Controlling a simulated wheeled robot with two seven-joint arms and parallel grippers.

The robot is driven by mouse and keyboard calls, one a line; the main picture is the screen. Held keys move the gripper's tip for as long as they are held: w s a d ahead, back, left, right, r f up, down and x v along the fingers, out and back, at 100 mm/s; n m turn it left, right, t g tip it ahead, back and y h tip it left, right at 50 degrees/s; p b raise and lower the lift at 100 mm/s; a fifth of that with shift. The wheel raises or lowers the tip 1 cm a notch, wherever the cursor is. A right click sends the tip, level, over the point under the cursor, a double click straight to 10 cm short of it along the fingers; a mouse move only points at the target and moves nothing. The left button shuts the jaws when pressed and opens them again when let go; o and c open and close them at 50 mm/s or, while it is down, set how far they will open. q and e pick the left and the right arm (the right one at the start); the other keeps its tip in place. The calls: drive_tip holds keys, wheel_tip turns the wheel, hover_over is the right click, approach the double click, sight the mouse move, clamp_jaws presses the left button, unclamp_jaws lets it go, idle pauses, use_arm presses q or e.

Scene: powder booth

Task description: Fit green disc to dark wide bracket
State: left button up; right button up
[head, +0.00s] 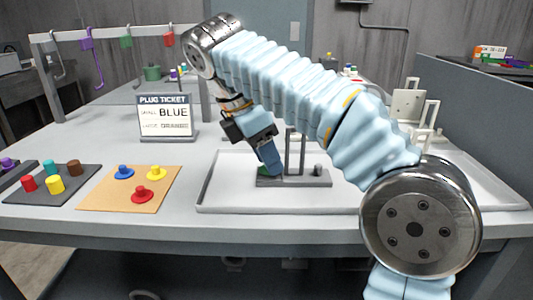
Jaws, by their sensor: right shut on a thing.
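The dark wide bracket (313,179) stands in the white tray, with upright posts rising from its base. My right gripper (271,168) points down at the left end of that base. The fingers hide the rest, and I cannot tell whether the disc touches the bracket. My left gripper is not in view.
The white tray (225,205) has a raised rim. To the left are a tan board (105,200) with coloured knobbed pieces, a dark mat (85,190) with coloured plugs and a plug ticket sign (165,116). A light stand (407,103) is at right. The table's front strip is clear.

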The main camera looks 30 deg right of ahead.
drive_tip(key=shift+f, duration=0.35)
idle(0.5)
drive_tip(key=o, duration=1.1)
